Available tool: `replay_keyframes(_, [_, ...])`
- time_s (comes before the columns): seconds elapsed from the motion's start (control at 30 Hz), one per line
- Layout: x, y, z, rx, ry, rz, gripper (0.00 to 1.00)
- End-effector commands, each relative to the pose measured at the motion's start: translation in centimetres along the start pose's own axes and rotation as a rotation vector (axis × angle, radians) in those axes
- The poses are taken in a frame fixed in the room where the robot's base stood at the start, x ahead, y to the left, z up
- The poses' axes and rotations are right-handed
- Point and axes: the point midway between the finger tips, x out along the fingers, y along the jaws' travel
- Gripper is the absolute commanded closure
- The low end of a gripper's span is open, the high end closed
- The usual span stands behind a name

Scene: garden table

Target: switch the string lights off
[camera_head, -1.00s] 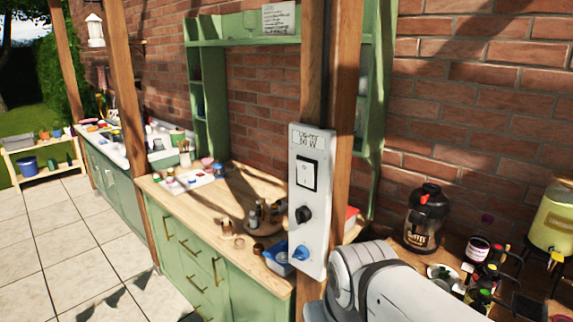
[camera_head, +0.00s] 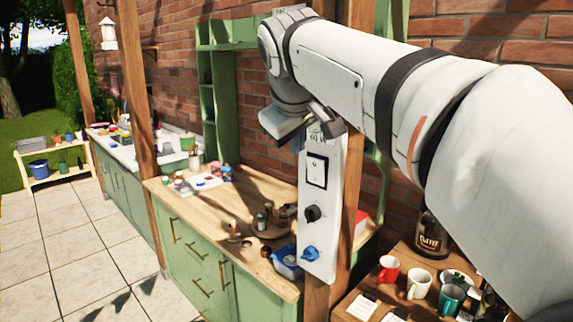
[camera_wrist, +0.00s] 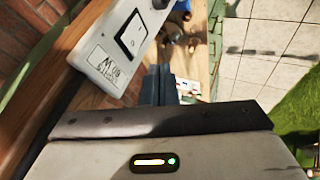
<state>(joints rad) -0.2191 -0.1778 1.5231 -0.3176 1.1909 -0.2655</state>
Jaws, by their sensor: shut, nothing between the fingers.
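A white control panel (camera_head: 322,228) is fixed upright on a wooden post, with a lights label at its top. Below the label is a white rocker switch (camera_head: 316,170) in a black frame. In the wrist view the panel (camera_wrist: 90,47) lies at upper left, with the switch (camera_wrist: 132,34) showing whole. My gripper (camera_head: 326,119) is beside the panel's top, over part of the label. In the wrist view its dark fingers (camera_wrist: 157,85) are shut and empty, apart from the switch in the picture. Contact with the panel cannot be told. The string lights are not visible.
A black knob (camera_head: 312,213) and a blue knob (camera_head: 310,254) sit below the switch. The post (camera_head: 345,215) stands right behind the panel. A wooden counter (camera_head: 225,210) with small items lies behind; mugs (camera_head: 419,284) stand at lower right. Paved floor is open at left.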

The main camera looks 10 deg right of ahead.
Motion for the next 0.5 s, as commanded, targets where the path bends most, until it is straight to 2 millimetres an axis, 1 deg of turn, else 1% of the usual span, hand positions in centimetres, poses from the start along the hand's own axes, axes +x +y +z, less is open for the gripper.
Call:
replay_keyframes(0.3, [0.3,0.0,0.1,0.002,-0.002,-0.001,1.0])
replay_keyframes(0.37, [0.8,0.0,0.1,0.002,-0.004,-0.001,1.0])
replay_keyframes(0.47, [2.1,0.0,0.1,0.002,-0.006,-0.002,1.0])
replay_keyframes(0.5, [2.9,0.1,0.1,0.003,-0.006,-0.002,1.0])
